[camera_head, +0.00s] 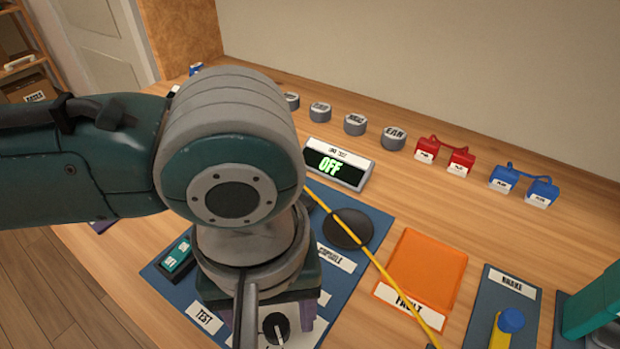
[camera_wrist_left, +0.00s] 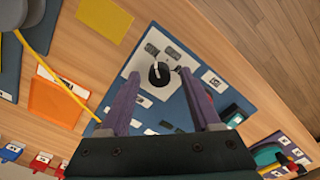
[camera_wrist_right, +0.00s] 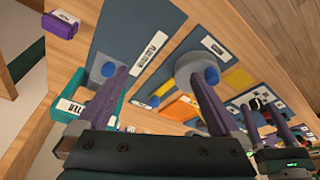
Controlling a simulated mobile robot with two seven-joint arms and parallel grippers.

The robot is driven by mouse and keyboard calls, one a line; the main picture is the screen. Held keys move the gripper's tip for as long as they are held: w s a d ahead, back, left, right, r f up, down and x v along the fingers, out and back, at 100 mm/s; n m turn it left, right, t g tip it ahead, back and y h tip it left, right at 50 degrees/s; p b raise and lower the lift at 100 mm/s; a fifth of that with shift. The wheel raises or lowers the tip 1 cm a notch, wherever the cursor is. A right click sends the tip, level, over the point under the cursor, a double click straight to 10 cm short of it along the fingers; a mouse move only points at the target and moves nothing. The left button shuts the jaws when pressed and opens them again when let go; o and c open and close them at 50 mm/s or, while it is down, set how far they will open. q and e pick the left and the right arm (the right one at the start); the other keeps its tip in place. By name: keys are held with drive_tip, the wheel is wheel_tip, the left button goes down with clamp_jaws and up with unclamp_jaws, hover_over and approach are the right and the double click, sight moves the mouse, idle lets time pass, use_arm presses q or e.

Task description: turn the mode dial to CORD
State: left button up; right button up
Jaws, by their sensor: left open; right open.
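The mode dial (camera_wrist_left: 160,74) is a black round knob on a white plate (camera_wrist_left: 150,50), with a pale mark on it. Its printed settings are too small to read. In the left wrist view it lies between the fingertips of my open left gripper (camera_wrist_left: 159,76); whether they touch it I cannot tell. In the head view the dial (camera_head: 275,328) shows low in the picture, partly hidden by my left gripper (camera_head: 272,312) and arm. My right gripper (camera_wrist_right: 157,72) is open and empty, above the boards at the right end of the table.
A display (camera_head: 337,164) behind the blue board reads OFF. A yellow cord (camera_head: 365,250) crosses past a dark round disc (camera_head: 347,228) and an orange tray (camera_head: 428,268). Grey labelled knobs (camera_head: 355,124), red blocks (camera_head: 443,153) and blue blocks (camera_head: 522,184) line the back.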

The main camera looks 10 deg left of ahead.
use_arm(q)
clamp_jaws()
use_arm(e)
drive_tip(key=shift+d, duration=0.1)
drive_tip(key=shift+w, duration=0.1)
idle(0.3)
use_arm(q)
drive_tip(key=shift+r+p, duration=0.15)
drive_tip(key=shift+p, duration=0.35)
drive_tip(key=m+p, duration=0.3)
drive_tip(key=p, duration=0.3)
drive_tip(key=shift+r, duration=0.2)
drive_tip(key=m+p, duration=0.1)
drive_tip(key=m, duration=0.2)
drive_tip(key=shift+f+m+p, duration=0.25)
drive_tip(key=shift+m+p, duration=0.05)
drive_tip(key=shift+p, duration=0.05)
drive_tip(key=shift+m+p, duration=0.5)
drive_tip(key=shift+m, duration=1.5)
use_arm(e)
wheel_tip(320, 180, up, 10)
drive_tip(key=shift+f, duration=0.15)
